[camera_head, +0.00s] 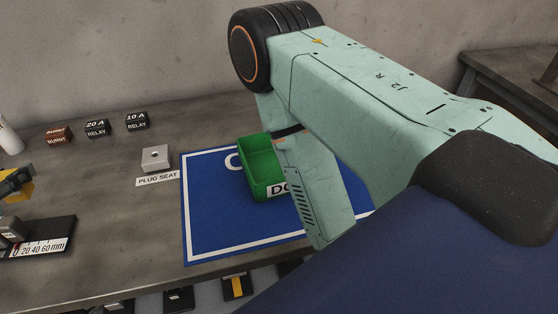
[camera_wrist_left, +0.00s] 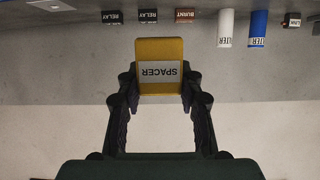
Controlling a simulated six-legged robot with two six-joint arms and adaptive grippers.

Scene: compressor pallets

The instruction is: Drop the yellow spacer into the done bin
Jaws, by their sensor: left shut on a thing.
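The yellow spacer (camera_head: 20,193) shows at the left edge of the head view, held above the workbench. In the left wrist view the spacer (camera_wrist_left: 160,52), with its SPACER label upside down, is between the two dark fingers. My left gripper (camera_wrist_left: 160,88) is shut on it; in the head view only part of this gripper (camera_head: 14,180) shows. The green done bin (camera_head: 262,183) stands on the blue mat, well to the right of the spacer. My right arm hides part of the bin's label. The right gripper does not show.
The blue mat (camera_head: 205,235) has a white border. A grey plug seat (camera_head: 156,158) and several relay blocks (camera_head: 137,121) stand left of and behind the bin. A millimetre scale (camera_head: 45,246) lies below the spacer. My right arm overhangs the mat's right side.

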